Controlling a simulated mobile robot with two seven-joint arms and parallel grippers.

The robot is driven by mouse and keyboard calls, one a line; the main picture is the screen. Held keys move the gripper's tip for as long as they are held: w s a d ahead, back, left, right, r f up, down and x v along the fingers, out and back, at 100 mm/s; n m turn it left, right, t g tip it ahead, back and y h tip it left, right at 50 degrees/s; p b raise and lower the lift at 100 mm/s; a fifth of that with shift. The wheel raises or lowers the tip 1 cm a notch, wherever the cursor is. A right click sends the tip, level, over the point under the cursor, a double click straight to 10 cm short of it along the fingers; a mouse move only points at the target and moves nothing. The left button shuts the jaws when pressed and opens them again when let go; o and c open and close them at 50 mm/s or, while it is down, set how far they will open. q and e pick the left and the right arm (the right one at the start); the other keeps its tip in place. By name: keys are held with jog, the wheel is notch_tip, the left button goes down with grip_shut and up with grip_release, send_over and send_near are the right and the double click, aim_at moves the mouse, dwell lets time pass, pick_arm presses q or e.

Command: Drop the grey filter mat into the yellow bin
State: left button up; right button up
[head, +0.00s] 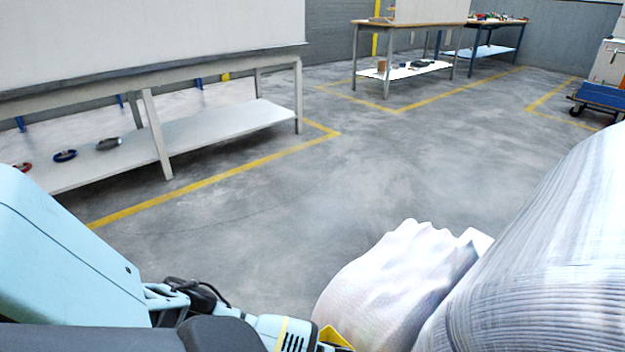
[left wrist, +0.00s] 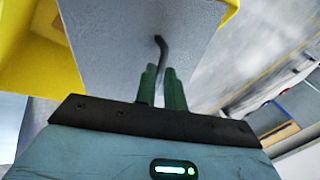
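I cannot tell how far the mat is above the bin. In the head view, a small yellow piece (head: 335,338) shows at the bottom edge beside my left arm; the fingers are hidden there. My right gripper is not in view.
A pale wrinkled wrapped bundle (head: 400,285) and a large wrapped coil (head: 550,255) fill the lower right. A long bench (head: 220,132) with rings on its lower shelf stands at left. Further benches and a blue cart (head: 602,96) are far back. The middle floor is clear.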

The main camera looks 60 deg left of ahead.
pick_arm(q)
jog(key=o, duration=0.4)
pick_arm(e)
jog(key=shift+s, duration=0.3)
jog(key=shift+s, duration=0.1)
